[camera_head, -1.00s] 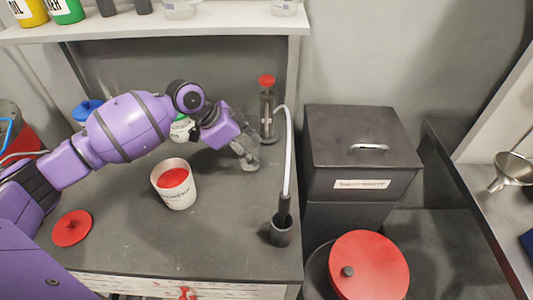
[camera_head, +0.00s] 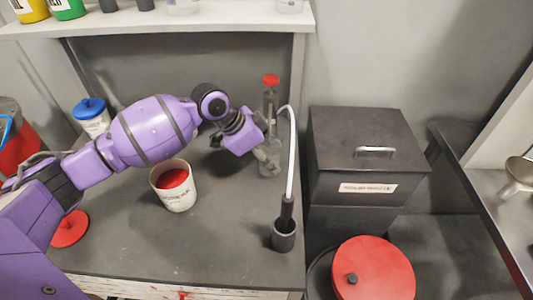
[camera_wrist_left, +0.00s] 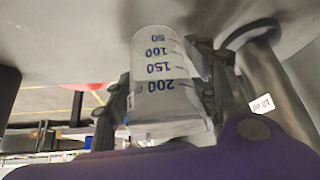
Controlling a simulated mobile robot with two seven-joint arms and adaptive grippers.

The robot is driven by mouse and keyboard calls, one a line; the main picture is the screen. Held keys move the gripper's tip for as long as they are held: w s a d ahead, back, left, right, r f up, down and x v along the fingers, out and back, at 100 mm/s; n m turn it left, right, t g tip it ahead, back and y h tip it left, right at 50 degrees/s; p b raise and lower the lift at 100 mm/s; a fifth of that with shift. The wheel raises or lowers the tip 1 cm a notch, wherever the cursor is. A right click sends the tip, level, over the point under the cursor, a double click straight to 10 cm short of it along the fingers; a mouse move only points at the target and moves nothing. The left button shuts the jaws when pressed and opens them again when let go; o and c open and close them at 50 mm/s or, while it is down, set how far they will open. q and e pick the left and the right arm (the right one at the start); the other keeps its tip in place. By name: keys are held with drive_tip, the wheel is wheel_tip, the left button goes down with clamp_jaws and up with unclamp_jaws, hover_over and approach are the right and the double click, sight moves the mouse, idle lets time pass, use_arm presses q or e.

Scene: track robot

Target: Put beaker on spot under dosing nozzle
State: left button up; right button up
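A clear beaker (camera_wrist_left: 163,85) with blue volume marks shows between the fingers of my left gripper (camera_wrist_left: 172,90) in the left wrist view. In the head view the left gripper (camera_head: 266,158) is shut on the beaker (camera_head: 270,168), low over the bench, just in front of the dosing device (camera_head: 270,100) with the red top. My right gripper is not in view.
A white tub (camera_head: 177,195) with red contents stands on the bench left of the gripper. A white hose runs down to a black holder (camera_head: 284,236) at the right. A red lid (camera_head: 69,229) lies front left. A blue-capped jar (camera_head: 94,122) stands behind my arm.

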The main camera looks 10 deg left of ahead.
use_arm(q)
drive_tip(key=shift+o, duration=1.1)
drive_tip(key=shift+r, duration=0.1)
drive_tip(key=shift+a+r, duration=0.15)
drive_tip(key=shift+r, duration=0.15)
drive_tip(key=v, duration=1.1)
drive_tip(key=shift+r, duration=0.15)
